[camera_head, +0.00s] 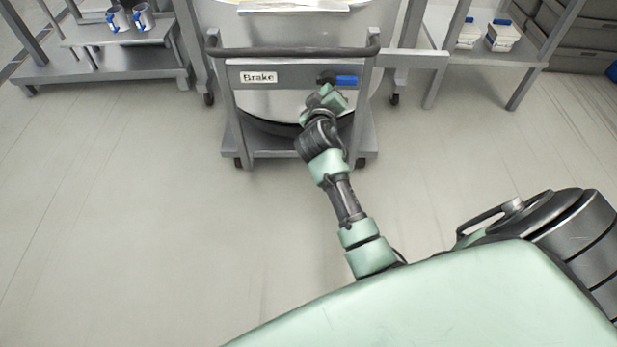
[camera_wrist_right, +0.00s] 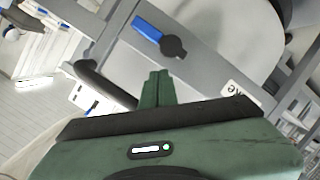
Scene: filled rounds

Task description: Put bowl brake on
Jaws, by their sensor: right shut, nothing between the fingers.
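The brake is a lever with a black round pivot (camera_wrist_right: 173,47) and a blue handle (camera_head: 347,80), set on a grey panel (camera_head: 295,76) of the wheeled bowl trolley. In the head view the handle lies level and points right from the pivot, and a white "Brake" label (camera_head: 258,77) is to its left. The large pale metal bowl (camera_head: 285,28) stands on the trolley behind the panel. My right gripper (camera_head: 326,90) is shut and empty, just in front of the lever near the pivot. In the wrist view its fingertips (camera_wrist_right: 157,74) show below the pivot; I cannot tell whether they touch. My left gripper is out of view.
A dark push bar (camera_head: 292,51) runs across the trolley above the panel. A grey shelf with mugs (camera_head: 130,18) stands at the left, and a rack with white boxes (camera_head: 503,36) at the right. The floor (camera_head: 150,200) in front is clear.

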